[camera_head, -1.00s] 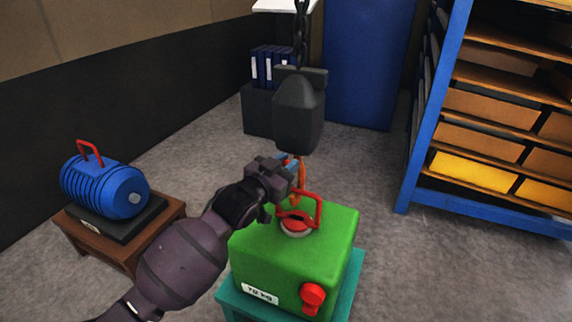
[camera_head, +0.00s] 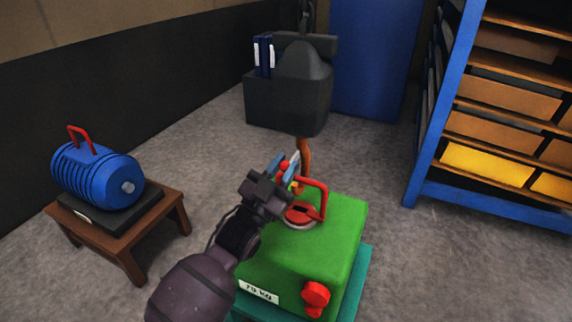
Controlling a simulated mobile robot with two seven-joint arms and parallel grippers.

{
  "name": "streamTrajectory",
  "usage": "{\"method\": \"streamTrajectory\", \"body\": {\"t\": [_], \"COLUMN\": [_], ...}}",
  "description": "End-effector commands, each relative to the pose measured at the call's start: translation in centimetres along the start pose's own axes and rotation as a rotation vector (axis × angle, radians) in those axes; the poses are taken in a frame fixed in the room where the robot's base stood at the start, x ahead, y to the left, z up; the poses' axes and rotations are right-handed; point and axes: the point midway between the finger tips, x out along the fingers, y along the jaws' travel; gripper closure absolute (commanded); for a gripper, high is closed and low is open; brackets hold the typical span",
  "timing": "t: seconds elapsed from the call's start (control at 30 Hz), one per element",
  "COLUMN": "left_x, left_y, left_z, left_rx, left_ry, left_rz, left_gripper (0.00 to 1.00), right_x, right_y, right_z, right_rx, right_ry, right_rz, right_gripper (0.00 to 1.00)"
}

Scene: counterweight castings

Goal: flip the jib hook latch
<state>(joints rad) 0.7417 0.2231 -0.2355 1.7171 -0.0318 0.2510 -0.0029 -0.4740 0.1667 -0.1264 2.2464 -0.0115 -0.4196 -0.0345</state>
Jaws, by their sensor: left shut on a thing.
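The orange jib hook (camera_head: 304,155) hangs below a dark hook block (camera_head: 305,85), just above the green casting (camera_head: 300,245) marked as 70 kg. The casting has a red lifting handle (camera_head: 322,198) on a round red-and-pale base on its top. My left gripper (camera_head: 284,168), with blue fingertips, is beside the hook on its left and is shut on a small red part, which looks like the hook latch. The fingers cover most of it, so its angle cannot be told. Whether the hook passes through the handle is unclear. My right gripper is not in view.
The green casting stands on a teal stand (camera_head: 358,285) and has a red knob (camera_head: 316,297) in front. A blue ribbed casting (camera_head: 98,178) sits on a brown table (camera_head: 118,246) at left. A blue shelf rack (camera_head: 425,150) stands right. Grey floor between is clear.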

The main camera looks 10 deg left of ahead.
Motion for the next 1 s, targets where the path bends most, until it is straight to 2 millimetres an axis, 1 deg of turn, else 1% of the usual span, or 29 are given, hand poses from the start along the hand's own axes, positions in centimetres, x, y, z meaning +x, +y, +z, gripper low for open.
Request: {"method": "streamTrajectory", "body": {"t": [0.03, 0.2, 0.63, 0.67, 0.8, 0.83, 1.0], "left_x": [-0.36, -0.35, -0.24, -0.24, -0.24, -0.25, -0.26], "left_y": [0.18, 0.14, 0.1, 0.1, 0.1, 0.1, 0.11], "left_z": [0.61, 0.54, 0.31, 0.31, 0.31, 0.32, 0.34], "left_rx": [0.001, 0.009, 0.013, 0.013, 0.013, 0.013, 0.013], "left_ry": [0.01, 0.049, 0.063, 0.063, 0.063, 0.063, 0.062], "left_rz": [-0.004, -0.011, -0.012, -0.012, -0.012, -0.012, -0.012], "left_gripper": [1.0, 1.0, 1.0, 0.76, 0.55, 0.52, 0.52], "right_x": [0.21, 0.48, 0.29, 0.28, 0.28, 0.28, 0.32], "right_y": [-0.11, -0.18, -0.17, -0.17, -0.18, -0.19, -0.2], "right_z": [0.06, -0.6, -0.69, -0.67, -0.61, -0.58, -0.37], "right_rx": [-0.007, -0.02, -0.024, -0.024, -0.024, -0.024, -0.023], "right_ry": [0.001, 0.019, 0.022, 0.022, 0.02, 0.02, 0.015], "right_rz": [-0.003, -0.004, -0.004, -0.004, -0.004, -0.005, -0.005], "right_gripper": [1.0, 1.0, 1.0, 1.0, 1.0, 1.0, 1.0]}}
